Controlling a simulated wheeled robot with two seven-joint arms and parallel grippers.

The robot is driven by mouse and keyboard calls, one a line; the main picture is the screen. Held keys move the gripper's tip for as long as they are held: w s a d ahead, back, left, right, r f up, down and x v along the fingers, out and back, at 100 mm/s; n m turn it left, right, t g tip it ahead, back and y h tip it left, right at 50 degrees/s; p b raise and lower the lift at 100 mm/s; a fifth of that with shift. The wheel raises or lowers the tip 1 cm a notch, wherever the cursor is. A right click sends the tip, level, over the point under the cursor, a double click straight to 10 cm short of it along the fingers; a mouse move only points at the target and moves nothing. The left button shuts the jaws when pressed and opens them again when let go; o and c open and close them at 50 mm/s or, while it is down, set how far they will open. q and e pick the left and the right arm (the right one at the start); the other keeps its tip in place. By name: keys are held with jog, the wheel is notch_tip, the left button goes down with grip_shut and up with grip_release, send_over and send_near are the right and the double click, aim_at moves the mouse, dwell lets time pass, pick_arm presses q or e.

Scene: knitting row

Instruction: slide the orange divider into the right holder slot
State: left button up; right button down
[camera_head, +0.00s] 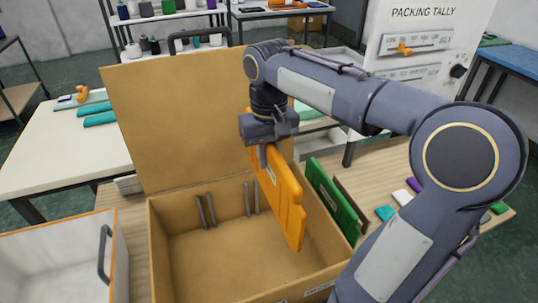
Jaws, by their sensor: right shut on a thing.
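My right gripper (265,148) is shut on the top edge of the orange divider (280,197). It holds the divider on edge over the right part of the open brown box (157,240). Two pairs of grey holder strips stand on the inside of the box's back wall, a left holder slot (205,211) and a right holder slot (251,198). The divider appears to the right of the right slot and apart from it. How far its lower edge reaches into the box is hard to tell. My left gripper is not in view.
The box's raised lid (175,115) stands behind it. Green (333,200) and brown panels stand right of the box, near small coloured blocks (385,213). A white bin with an orange rim (60,262) stands at the left. The box floor looks clear.

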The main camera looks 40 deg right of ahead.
jog(key=shift+r+p, duration=4.45)
jog(key=shift+r, duration=0.35)
jog(key=shift+f, duration=0.1)
